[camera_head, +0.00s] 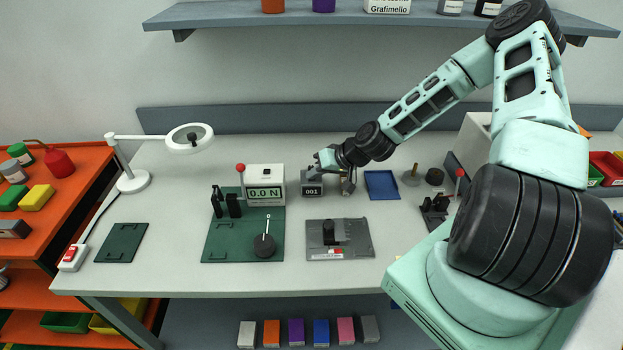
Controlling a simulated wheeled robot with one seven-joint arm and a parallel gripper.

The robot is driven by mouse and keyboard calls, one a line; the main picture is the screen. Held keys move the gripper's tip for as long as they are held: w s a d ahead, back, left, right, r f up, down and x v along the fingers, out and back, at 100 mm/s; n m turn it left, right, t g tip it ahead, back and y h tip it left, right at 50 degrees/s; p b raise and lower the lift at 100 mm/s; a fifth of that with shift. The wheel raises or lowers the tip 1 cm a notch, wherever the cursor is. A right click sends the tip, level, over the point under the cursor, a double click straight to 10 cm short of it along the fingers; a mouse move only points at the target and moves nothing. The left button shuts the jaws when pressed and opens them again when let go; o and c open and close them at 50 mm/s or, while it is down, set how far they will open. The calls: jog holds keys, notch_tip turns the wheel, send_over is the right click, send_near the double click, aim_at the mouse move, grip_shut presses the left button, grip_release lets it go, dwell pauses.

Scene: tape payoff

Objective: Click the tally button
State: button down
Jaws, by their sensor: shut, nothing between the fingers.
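The tally counter (312,189) is a small grey box at the back middle of the bench, with a display that reads 001. Its button is hidden behind my gripper or too small to make out. My gripper (322,166) is at the top of the counter, reaching in from the right. Its fingers are shut and hold nothing. I cannot tell whether they touch the counter.
A force gauge (265,192) reading 0.0 N stands left of the counter on a green plate (218,246). A blue tray (381,185) lies to the right. A grey fixture (356,245) sits in front. A magnifier lamp (188,139) stands at left.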

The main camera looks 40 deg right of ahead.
aim_at(315, 181)
jog(key=shift+r, duration=0.1)
jog(key=shift+r+p, duration=0.65)
jog(key=shift+r, duration=0.15)
jog(key=shift+r+p, duration=1.85)
jog(key=shift+r, duration=0.7)
